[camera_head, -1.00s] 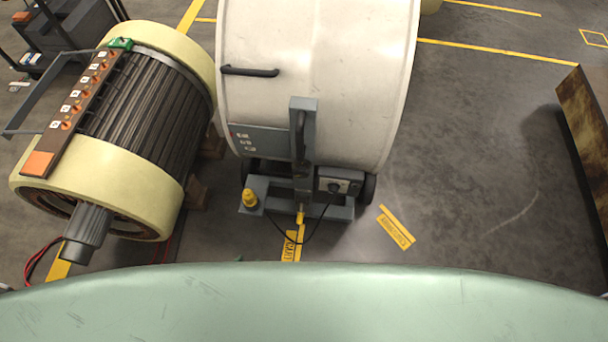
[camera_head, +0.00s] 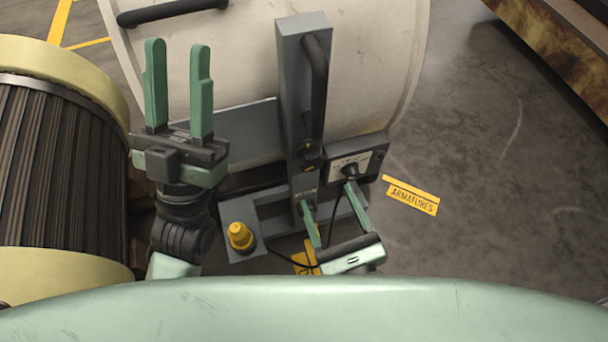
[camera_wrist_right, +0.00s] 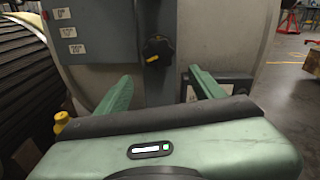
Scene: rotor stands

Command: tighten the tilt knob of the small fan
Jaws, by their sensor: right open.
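The fan is a large off-white drum (camera_head: 395,90) on a grey stand with an upright post (camera_head: 292,60). A black knob (camera_head: 309,156) sits low on the post. In the right wrist view this knob (camera_wrist_right: 157,48) carries a yellow pointer, with 0, 10 and 20 degree labels (camera_wrist_right: 67,32) to its left. My right gripper (camera_head: 329,196) is open and empty, below and in front of the knob; its fingers (camera_wrist_right: 161,76) lie below the knob, apart from it. My left gripper (camera_head: 178,48) is open, in front of the drum left of the post, with nothing between its fingers.
A grey control box (camera_head: 362,158) with a dial and a black cable sits right of the post. A yellow beacon-like cap (camera_head: 240,236) stands on the base. A ribbed motor armature (camera_head: 50,170) fills the left.

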